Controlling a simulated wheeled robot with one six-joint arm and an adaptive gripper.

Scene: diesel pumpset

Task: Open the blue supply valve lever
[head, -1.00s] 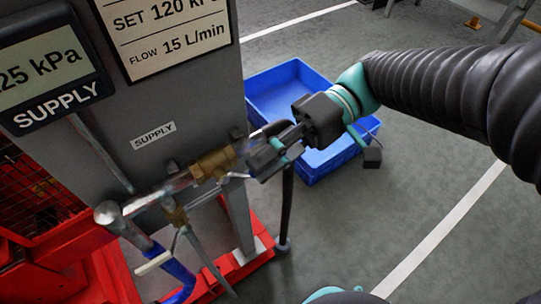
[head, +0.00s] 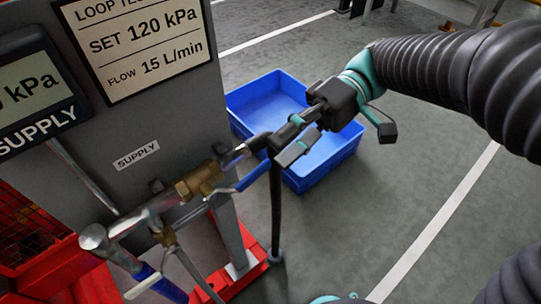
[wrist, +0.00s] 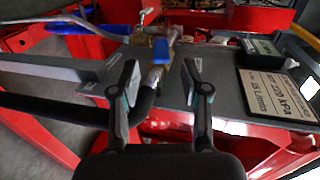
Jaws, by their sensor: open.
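The blue supply valve lever (head: 253,177) runs to the right from the brass valve body (head: 200,180), roughly along the pipe. In the wrist view the blue lever (wrist: 160,54) shows end-on beyond my fingertips. My gripper (head: 289,146) is beside the outer end of the lever, near the black hose. In the wrist view my gripper (wrist: 163,82) has its two fingers apart, with the pipe and hose bend between and beyond them. Nothing is held. I cannot tell from the head view whether a finger touches the lever or hose.
The grey panel (head: 150,120) carries a SUPPLY label (head: 136,156) and a display (head: 35,95), partly cut off. A black hose (head: 276,205) hangs down from the pipe end. A blue crate (head: 318,160) stands on the floor behind my gripper. Floor to the right is clear.

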